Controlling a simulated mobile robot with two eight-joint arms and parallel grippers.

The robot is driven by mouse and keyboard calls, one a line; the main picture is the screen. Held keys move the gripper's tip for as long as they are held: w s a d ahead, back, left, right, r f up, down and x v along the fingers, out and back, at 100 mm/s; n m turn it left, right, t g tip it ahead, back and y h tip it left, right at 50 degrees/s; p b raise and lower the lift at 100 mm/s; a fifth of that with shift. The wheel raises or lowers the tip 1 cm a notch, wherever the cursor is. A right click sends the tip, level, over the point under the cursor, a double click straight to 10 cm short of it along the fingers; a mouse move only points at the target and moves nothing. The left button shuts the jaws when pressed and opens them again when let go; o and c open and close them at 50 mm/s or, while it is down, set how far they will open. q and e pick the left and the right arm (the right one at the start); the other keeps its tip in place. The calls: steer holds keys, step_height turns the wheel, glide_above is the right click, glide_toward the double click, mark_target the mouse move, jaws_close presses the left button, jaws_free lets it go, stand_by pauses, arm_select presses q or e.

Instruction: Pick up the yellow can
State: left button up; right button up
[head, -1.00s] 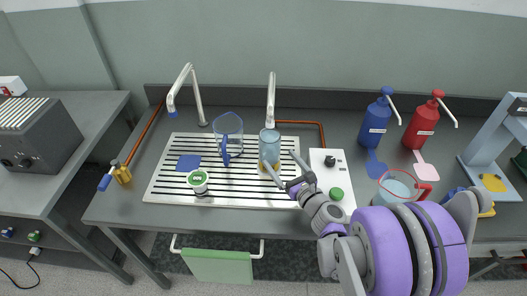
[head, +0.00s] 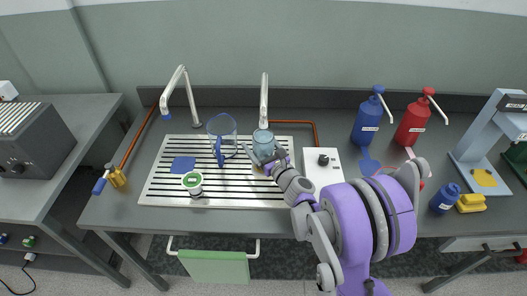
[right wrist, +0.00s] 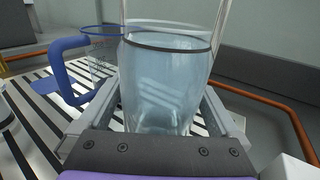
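No plain yellow can is clearly visible. A bluish see-through jar (head: 262,140) with a dark rim stands on the slotted rack, below the middle tap. It fills the middle of the right wrist view (right wrist: 168,85) and looks upright. A small yellow patch (head: 258,170) shows low at the jar, mostly hidden by my right gripper. My right gripper (head: 266,155) has its two fingers spread on either side of the jar; in the right wrist view they flank its sides and look open, with contact unclear. My left gripper is not in view.
A clear jug with a blue handle (head: 219,152) stands just left of the jar. A green-lidded white can (head: 193,183), a blue pad (head: 183,164) and a white control box (head: 322,168) are near. Blue (head: 368,120) and red (head: 413,120) pump bottles stand right.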

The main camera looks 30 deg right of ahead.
jaws_close()
steer(key=shift+r, duration=0.15)
stand_by(0.4)
